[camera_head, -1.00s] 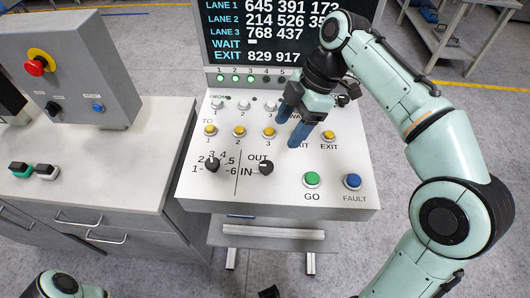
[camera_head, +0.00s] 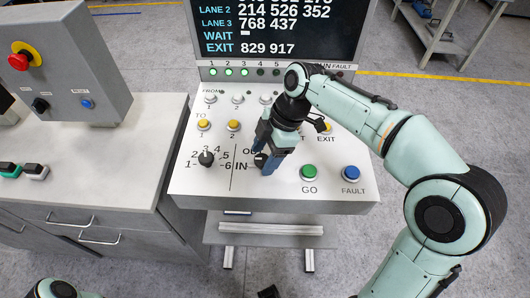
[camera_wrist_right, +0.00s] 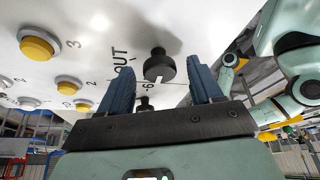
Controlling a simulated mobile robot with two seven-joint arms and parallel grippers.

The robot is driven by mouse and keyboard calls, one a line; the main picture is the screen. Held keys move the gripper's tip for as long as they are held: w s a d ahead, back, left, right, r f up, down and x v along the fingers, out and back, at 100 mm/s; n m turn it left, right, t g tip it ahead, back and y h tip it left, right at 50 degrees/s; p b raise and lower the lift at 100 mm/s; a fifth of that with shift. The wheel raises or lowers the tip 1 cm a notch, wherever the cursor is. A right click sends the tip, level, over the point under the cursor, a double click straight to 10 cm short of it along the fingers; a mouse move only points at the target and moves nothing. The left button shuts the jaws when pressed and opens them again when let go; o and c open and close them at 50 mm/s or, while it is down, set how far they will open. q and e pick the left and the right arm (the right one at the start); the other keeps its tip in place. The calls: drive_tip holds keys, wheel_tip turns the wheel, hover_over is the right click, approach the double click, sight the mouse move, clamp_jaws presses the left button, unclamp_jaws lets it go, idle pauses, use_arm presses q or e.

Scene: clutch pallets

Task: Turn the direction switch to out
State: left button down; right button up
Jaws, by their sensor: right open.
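The direction switch is a small black knob (camera_head: 260,160) on the sloping white panel, right of the OUT and IN labels. In the head view its white mark was on the left, IN side; my gripper now partly covers it. The right wrist view shows the knob (camera_wrist_right: 159,66) with its white mark at the lower edge, away from OUT. My right gripper (camera_head: 265,157) is open, its blue fingers (camera_wrist_right: 162,78) on either side of the knob. I cannot tell whether they touch it. My left gripper is not in view.
A numbered black selector (camera_head: 206,158) is left of the switch. The green GO button (camera_head: 309,172) and blue FAULT button (camera_head: 351,173) are to its right. Yellow TO buttons (camera_head: 233,125) sit above. A grey box with a red emergency button (camera_head: 18,62) stands at left.

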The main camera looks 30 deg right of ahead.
drive_tip(key=c, duration=1.1)
drive_tip(key=shift+o, duration=0.3)
drive_tip(key=shift+m, duration=0.3)
drive_tip(key=shift+s+m+t+b, duration=0.1)
drive_tip(key=shift+m+t+b, duration=0.4)
drive_tip(key=shift+m, duration=0.3)
drive_tip(key=m+b, duration=0.1)
drive_tip(key=m, duration=0.1)
drive_tip(key=shift+s+a+m+t+h, duration=0.1)
drive_tip(key=shift+m+t+h, duration=0.3)
drive_tip(key=m+h, duration=0.1)
drive_tip(key=m, duration=0.2)
drive_tip(key=shift+s+t, duration=0.1)
drive_tip(key=shift+t, duration=0.3)
drive_tip(key=shift+a+m+t+h, duration=0.15)
drive_tip(key=shift+m+h, duration=0.15)
drive_tip(key=shift+m, duration=0.6)
drive_tip(key=shift+m+t+h, duration=0.15)
drive_tip(key=shift+m+h, duration=0.15)
drive_tip(key=shift+m, duration=0.9)
